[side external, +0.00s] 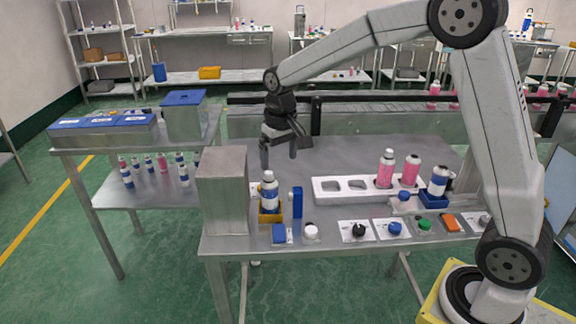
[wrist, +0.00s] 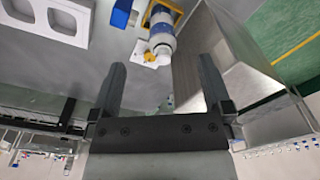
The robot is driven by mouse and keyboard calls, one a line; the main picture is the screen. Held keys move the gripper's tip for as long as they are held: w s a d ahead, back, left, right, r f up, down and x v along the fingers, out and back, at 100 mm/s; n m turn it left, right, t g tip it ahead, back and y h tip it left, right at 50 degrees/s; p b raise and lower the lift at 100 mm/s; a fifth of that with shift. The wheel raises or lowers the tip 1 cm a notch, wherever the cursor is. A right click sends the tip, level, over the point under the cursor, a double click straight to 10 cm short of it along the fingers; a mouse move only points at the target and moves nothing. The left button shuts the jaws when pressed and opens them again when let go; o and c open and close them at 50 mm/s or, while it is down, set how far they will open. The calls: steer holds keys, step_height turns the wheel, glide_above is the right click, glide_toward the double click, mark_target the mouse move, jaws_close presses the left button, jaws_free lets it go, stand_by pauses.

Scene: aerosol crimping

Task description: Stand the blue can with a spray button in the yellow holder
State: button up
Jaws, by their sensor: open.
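A white can with a blue band (side external: 269,196) stands upright in the yellow holder (side external: 270,217) near the front left of the table. Its narrow top is white; whether that is a spray button is too small to tell. In the wrist view the can (wrist: 162,33) and part of the yellow holder (wrist: 166,7) show beyond my fingertips. My gripper (side external: 279,158) is open and empty, above and behind the can, apart from it. Its two fingers (wrist: 160,75) also show in the wrist view. Another blue and white can (side external: 439,182) stands in a blue holder (side external: 433,200) at the right.
A tall grey box (side external: 222,190) stands close left of the yellow holder, and a blue post (side external: 297,203) close right. A white rack (side external: 330,189) holds two pink cans (side external: 385,170). Caps and buttons on small plates line the front edge. The table's back middle is clear.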

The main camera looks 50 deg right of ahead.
steer(key=s+a+f+n+t, duration=0.1)
steer(key=s+f, duration=0.3)
steer(key=s, duration=0.5)
steer(key=s+a+f+n+t, duration=0.1)
steer(key=s+f, duration=0.3)
steer(key=s, duration=0.5)
steer(key=shift+s+f, duration=0.15)
steer(key=shift+s, duration=0.15)
steer(key=shift+c, duration=0.2)
